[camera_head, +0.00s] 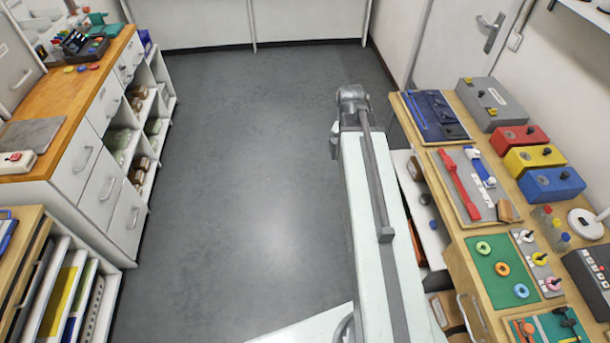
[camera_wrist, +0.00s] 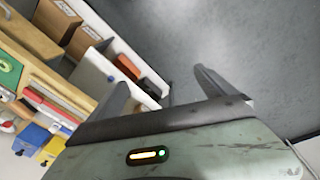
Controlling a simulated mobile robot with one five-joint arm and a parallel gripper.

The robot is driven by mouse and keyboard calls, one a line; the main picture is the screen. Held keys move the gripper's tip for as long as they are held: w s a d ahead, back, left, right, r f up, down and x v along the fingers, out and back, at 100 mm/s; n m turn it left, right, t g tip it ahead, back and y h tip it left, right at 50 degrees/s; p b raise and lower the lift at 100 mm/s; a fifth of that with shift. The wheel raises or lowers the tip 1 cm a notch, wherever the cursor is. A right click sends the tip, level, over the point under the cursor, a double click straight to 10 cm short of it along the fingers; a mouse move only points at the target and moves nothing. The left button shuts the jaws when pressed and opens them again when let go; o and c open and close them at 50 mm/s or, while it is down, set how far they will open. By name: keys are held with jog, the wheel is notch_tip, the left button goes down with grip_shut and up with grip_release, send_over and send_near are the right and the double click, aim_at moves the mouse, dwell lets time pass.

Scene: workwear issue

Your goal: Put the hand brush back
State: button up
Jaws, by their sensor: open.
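I cannot pick out the hand brush with certainty in either view. A long red tool (camera_head: 458,185) and a blue-and-white tool (camera_head: 480,170) lie on a grey board on the right-hand wooden bench (camera_head: 467,262). A small brown block (camera_head: 508,211) lies by the board's near corner; its kind is unclear. My gripper (camera_wrist: 160,80) shows in the wrist view with its two fingers apart and nothing visible between them. It is over the grey floor beside the bench. The fingers are not clearly visible in the head view.
Red (camera_head: 521,138), yellow (camera_head: 535,158) and blue (camera_head: 552,184) boxes line the bench's back. A green board (camera_head: 490,287) with rings lies nearer. Shelves below hold cardboard boxes (camera_wrist: 55,18). A wooden-topped cabinet (camera_head: 88,93) stands left. The floor (camera_head: 240,150) between is clear.

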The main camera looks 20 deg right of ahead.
jog(key=a+n+y, duration=0.1)
jog(key=a+n, duration=0.7)
jog(key=a, duration=1.4)
jog(key=shift+n+y, duration=0.3)
